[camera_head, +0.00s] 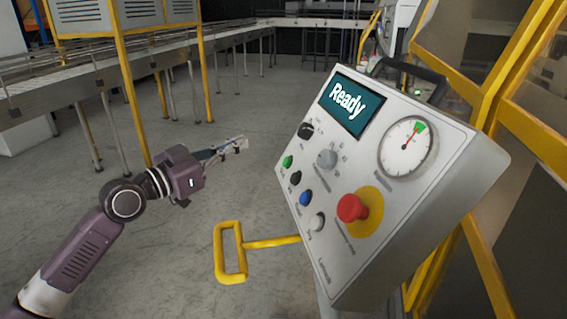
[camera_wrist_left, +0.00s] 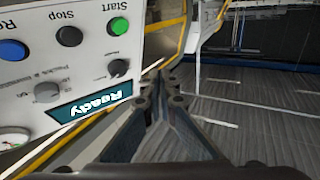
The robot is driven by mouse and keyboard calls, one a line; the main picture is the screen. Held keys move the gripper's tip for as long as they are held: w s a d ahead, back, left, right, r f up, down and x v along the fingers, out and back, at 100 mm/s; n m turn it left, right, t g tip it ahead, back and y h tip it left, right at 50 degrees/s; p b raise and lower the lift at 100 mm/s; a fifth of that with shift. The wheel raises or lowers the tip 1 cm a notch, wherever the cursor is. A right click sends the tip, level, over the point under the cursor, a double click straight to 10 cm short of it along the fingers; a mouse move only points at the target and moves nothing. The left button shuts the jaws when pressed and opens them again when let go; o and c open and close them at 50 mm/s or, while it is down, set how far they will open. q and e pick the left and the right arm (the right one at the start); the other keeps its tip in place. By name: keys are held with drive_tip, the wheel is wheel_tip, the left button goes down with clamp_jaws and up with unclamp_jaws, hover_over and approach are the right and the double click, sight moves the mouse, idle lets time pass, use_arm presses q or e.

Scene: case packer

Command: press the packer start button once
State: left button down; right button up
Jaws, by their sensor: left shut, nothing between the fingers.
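The control panel (camera_head: 345,255) stands tilted at the right of the head view, and its screen (camera_head: 351,104) reads "Ready". The green start button (camera_head: 287,162) is at the panel's left edge, above a black button (camera_head: 295,178). In the left wrist view the green button (camera_wrist_left: 120,26) is labelled "Start" and the black one (camera_wrist_left: 69,35) "Stop"; the panel appears upside down there. My left gripper (camera_head: 242,145) is shut and empty, left of the green button and apart from the panel. In the left wrist view its fingertips (camera_wrist_left: 166,88) are together, beside the panel's edge.
A red emergency knob (camera_head: 352,208) sits on a yellow disc on the panel. A blue button (camera_head: 305,198) and a white one (camera_head: 317,222) are below the black one. A yellow handle (camera_head: 230,252) sticks out at lower left. A conveyor (camera_head: 60,85) runs behind open floor.

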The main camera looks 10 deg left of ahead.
sight(286, 162)
use_arm(q)
drive_tip(key=w+d+f+p, duration=0.2)
drive_tip(key=w+d+f, duration=0.1)
drive_tip(key=d, duration=0.4)
drive_tip(key=shift+w+f+p, duration=0.2)
drive_tip(key=shift+f+p, duration=0.1)
drive_tip(key=shift+f, duration=0.45)
idle(1.1)
drive_tip(key=shift+w+d+f, duration=0.15)
drive_tip(key=shift+d+f, duration=0.05)
drive_tip(key=shift+d, duration=0.05)
drive_tip(key=shift+w+d+f, duration=0.1)
drive_tip(key=shift+d+f, duration=0.1)
drive_tip(key=shift+d, duration=0.15)
idle(0.8)
drive_tip(key=shift+a+b, duration=0.1)
drive_tip(key=shift+b, duration=0.2)
drive_tip(key=shift+s+a+r, duration=0.3)
drive_tip(key=shift+a+r, duration=0.1)
drive_tip(key=shift+a, duration=0.15)
